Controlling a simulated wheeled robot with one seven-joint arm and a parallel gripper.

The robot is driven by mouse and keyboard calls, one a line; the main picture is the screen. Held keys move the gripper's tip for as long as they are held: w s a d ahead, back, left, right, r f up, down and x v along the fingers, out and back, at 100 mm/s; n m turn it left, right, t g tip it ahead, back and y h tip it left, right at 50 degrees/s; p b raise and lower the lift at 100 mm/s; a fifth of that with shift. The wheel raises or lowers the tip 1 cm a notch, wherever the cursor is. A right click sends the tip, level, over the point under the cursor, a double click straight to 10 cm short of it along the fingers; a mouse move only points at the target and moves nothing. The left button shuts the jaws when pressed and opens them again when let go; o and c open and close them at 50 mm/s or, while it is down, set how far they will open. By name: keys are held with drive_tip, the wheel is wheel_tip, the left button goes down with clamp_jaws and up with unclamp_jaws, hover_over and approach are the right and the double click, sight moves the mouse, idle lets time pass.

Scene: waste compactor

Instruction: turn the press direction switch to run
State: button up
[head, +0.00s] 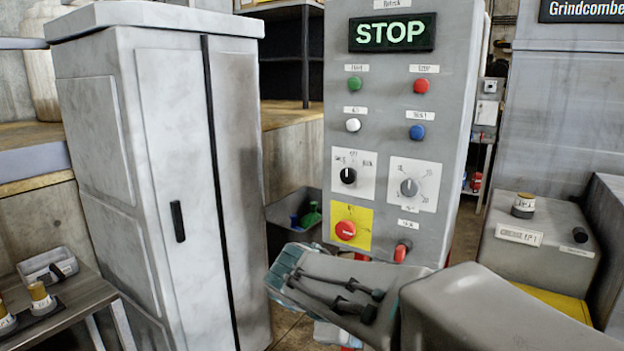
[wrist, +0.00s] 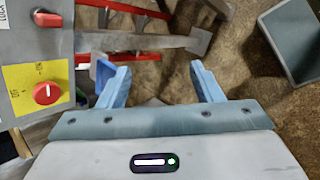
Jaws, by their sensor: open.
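The grey control panel (head: 385,120) stands in the middle of the head view. A black selector knob (head: 347,176) sits on a white plate with small labels left, above and right. It looks like the press direction switch; the labels and exact pointer angle are too small to read surely. My gripper (wrist: 152,68) is open with nothing between its blue fingers. In the head view it is low before the panel, its fingertips not clear. In the wrist view the panel's lower edge is left of the fingers, apart from them; the black knob is out of that view.
A grey dial (head: 409,187) is right of the black knob. Below are a red knob on a yellow plate (head: 345,230) and a red switch (head: 402,252). Green, red, white and blue buttons sit above, under a lit STOP sign (head: 392,33). A cabinet (head: 160,170) stands left.

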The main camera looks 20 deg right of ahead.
drive_tip(key=w+d+r+n+t+h, duration=0.25)
drive_tip(key=w+r+n+h, duration=0.25)
drive_tip(key=w+r+n, duration=0.35)
drive_tip(key=n+t+h, duration=0.2)
drive_tip(key=n+t, duration=0.3)
drive_tip(key=n, duration=0.1)
approach(347, 177)
drive_tip(key=p+x, duration=0.3)
drive_tip(key=x, duration=0.5)
drive_tip(key=shift+d, duration=0.15)
drive_tip(key=c, duration=1)
